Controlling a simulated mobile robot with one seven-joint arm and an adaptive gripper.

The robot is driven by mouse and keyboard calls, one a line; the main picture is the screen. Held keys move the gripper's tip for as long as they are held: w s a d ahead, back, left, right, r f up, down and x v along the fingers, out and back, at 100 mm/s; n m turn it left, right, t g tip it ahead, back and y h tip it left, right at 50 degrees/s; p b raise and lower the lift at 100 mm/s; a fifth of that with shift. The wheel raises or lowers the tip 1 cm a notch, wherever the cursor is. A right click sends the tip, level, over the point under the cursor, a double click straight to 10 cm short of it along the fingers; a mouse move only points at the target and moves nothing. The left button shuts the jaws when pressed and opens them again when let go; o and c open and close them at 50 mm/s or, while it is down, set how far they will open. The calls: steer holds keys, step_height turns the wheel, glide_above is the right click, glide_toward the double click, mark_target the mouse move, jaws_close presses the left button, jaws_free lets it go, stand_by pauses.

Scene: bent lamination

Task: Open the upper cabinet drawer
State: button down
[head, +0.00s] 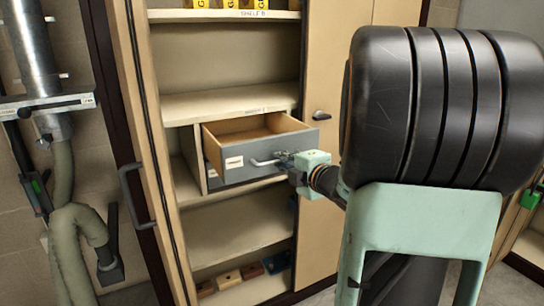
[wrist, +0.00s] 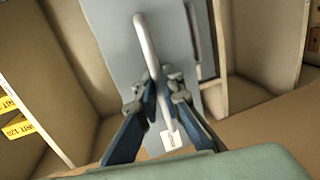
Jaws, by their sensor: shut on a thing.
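The upper drawer (head: 258,152) has a grey front and wooden inside. It stands pulled out from the cabinet, and its inside looks empty from the head view. My gripper (head: 284,159) is at the drawer front, shut on the bar handle (head: 264,162). In the wrist view, my gripper's fingers (wrist: 158,95) close around the pale handle (wrist: 146,45), against the grey drawer front (wrist: 115,35). A white label (wrist: 172,139) shows on that front. The lower drawer (head: 213,178) is mostly hidden behind the upper one.
The cabinet's left door (head: 158,150) stands open with a dark handle (head: 134,185). The right door (head: 335,100) is beside the drawer. Open shelves (head: 235,230) lie below, with small blocks (head: 229,279) at the bottom. A pipe and hose (head: 75,215) stand at left.

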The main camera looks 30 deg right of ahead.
steer(key=shift+s, duration=1.5)
steer(key=c, duration=2.3)
jaws_free()
steer(key=shift+c, duration=0.2)
steer(key=shift+w, duration=0.1)
